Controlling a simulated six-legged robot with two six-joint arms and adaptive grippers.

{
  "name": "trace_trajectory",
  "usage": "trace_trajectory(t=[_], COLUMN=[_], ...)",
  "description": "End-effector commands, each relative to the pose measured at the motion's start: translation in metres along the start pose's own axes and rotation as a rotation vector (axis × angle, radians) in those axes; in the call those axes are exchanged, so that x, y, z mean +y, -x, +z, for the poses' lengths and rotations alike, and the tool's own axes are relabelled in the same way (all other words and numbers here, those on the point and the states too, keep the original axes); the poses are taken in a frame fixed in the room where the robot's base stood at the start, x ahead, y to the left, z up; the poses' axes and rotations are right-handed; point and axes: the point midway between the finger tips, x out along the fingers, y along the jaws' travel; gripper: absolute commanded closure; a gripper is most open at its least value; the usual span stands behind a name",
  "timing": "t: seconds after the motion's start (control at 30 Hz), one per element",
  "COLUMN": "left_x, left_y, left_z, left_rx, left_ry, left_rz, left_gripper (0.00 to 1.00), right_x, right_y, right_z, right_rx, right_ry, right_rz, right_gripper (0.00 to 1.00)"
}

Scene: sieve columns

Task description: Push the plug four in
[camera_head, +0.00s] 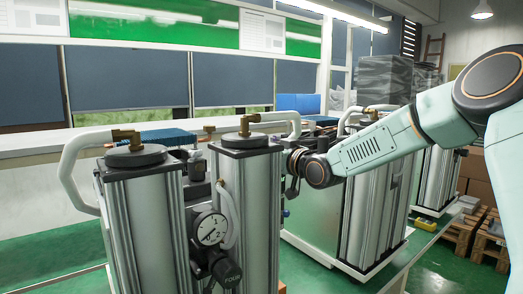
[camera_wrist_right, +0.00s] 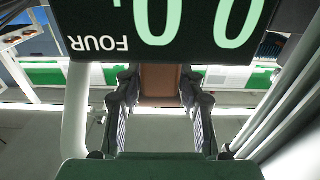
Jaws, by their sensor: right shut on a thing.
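My right gripper (camera_head: 298,163) is at the right side of the near sieve column (camera_head: 262,200), partly behind it in the head view. In the right wrist view its two dark fingers (camera_wrist_right: 159,95) run up towards a dark panel (camera_wrist_right: 140,55). The panel is marked FOUR, upside down, with large green digits. The gripper is shut on the plug, but the panel hides the fingertips, so the plug's outline and how deep it sits cannot be told. A black fitting marked FOUR (camera_head: 226,272) hangs below a round gauge (camera_head: 209,229) on the column unit. My left gripper is not in view.
White hoses (camera_head: 74,172) and brass elbows (camera_head: 126,138) top the columns. More column units (camera_head: 372,205) stand behind to the right on a white base. A long bench (camera_head: 40,148) runs along the back wall. Pallets (camera_head: 485,242) lie at the far right; green floor is open.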

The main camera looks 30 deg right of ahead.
Motion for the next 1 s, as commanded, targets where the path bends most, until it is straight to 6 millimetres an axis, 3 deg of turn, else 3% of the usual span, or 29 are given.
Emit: trace_trajectory(t=[0.03, 0.07, 0.23, 0.63, 1.0], left_x=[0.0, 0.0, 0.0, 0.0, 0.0], left_y=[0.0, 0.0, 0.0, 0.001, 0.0], left_z=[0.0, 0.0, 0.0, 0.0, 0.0], left_rx=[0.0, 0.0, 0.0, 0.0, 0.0], left_ry=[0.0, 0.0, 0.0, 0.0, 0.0], left_rz=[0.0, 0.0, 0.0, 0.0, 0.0], left_gripper=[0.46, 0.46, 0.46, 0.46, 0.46], right_x=[-0.002, -0.002, -0.002, -0.001, -0.001], right_y=[0.001, 0.001, 0.001, 0.0, 0.0], right_z=[0.007, 0.007, 0.006, -0.004, -0.07], right_rx=[-0.017, -0.018, -0.015, -0.007, -0.008], right_ry=[-0.004, -0.004, -0.004, -0.002, 0.001], right_rz=[-0.004, -0.004, -0.003, -0.003, -0.003], right_gripper=[1.0, 0.61, 0.46, 0.45, 0.45])
